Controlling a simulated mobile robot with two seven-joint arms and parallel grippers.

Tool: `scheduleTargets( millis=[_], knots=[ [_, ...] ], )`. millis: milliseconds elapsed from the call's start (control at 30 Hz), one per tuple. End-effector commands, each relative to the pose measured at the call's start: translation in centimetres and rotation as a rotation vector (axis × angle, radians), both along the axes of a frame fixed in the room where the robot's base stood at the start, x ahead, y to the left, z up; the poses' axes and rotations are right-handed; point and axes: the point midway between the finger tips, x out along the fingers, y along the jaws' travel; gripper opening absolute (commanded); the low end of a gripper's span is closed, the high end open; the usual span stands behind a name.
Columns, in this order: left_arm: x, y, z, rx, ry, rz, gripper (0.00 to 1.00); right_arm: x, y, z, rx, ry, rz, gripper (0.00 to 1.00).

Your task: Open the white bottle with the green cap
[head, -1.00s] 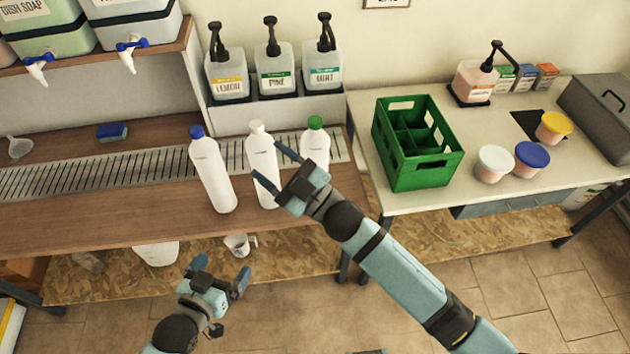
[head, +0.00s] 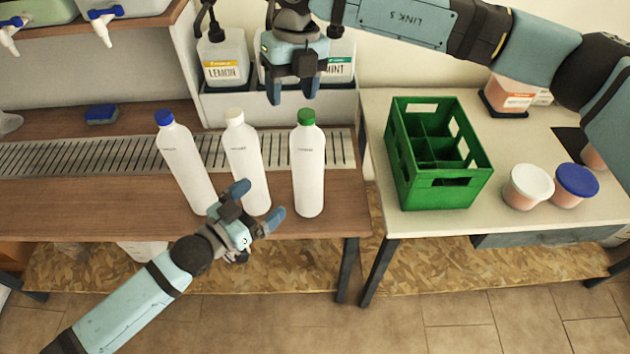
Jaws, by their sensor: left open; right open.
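The white bottle with the green cap (head: 309,172) stands upright on the wooden counter, the rightmost of the three bottles. Its green cap (head: 306,117) is on it. My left gripper (head: 262,200) is open and empty, low in front of the bottles, just left of the green-capped bottle's lower part. Its fingers overlap the base of the middle bottle in the picture; I cannot tell if they touch. My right gripper (head: 291,98) is open and empty, fingers pointing down, in the picture just above and left of the green cap.
A white-capped bottle (head: 243,160) and a blue-capped bottle (head: 184,165) stand to the left. Pump dispensers, such as the lemon one (head: 222,62), stand behind. A green crate (head: 440,190) and tubs, including a white-lidded one (head: 528,187), are on the right table.

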Motion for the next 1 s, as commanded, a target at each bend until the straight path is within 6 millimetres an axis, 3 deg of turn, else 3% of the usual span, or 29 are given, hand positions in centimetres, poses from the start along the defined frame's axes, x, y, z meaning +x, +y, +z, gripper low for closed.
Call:
scheduleTargets(
  millis=[100, 267, 800, 1000],
  knots=[
    [0.3, 0.0, -0.2, -0.001, -0.008, -0.011, 1.0, 1.5, -1.6, 0.9, -0.095, -0.069, -0.034, 0.57],
    [1.0, -0.6, 0.0, -0.004, -0.012, -0.014, 1.0, 2.0, -2.2, 1.4, -0.127, -0.09, -0.048, 0.57],
    [7.8, -7.6, 0.0, -0.004, -0.011, -0.014, 1.0, 1.9, -2.1, 1.4, -0.122, -0.087, -0.046, 0.57],
    [9.6, -9.2, 0.0, -0.003, -0.011, -0.013, 1.0, 1.9, -2.1, 1.4, -0.121, -0.087, -0.045, 0.57]
  ],
)
